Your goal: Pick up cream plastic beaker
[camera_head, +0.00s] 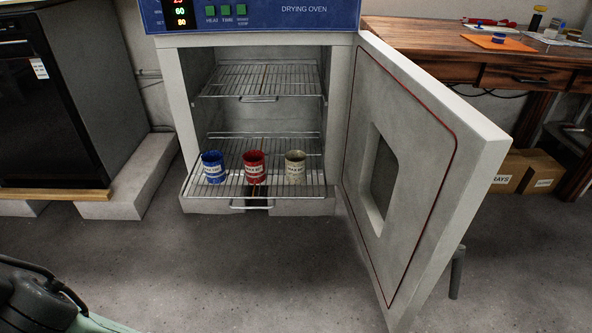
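The cream plastic beaker (295,167) stands upright on the lower wire rack (225,189) of the open drying oven (184,95). It is the rightmost of three beakers in a row. A red beaker (254,166) stands to its left, and a blue beaker (213,167) farther left. Each has a pale label. The lower rack is pulled partly forward out of the oven. My gripper cannot be made out; a dark and pale green shape shows at the lower left corner, apart from the beakers.
The oven door (425,150) stands open on the right, close to the rack. An upper rack (262,80) is empty. A dark cabinet (65,95) is at left. A wooden desk (440,50) with small items and cardboard boxes (510,172) are at right. The floor (215,265) in front is clear.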

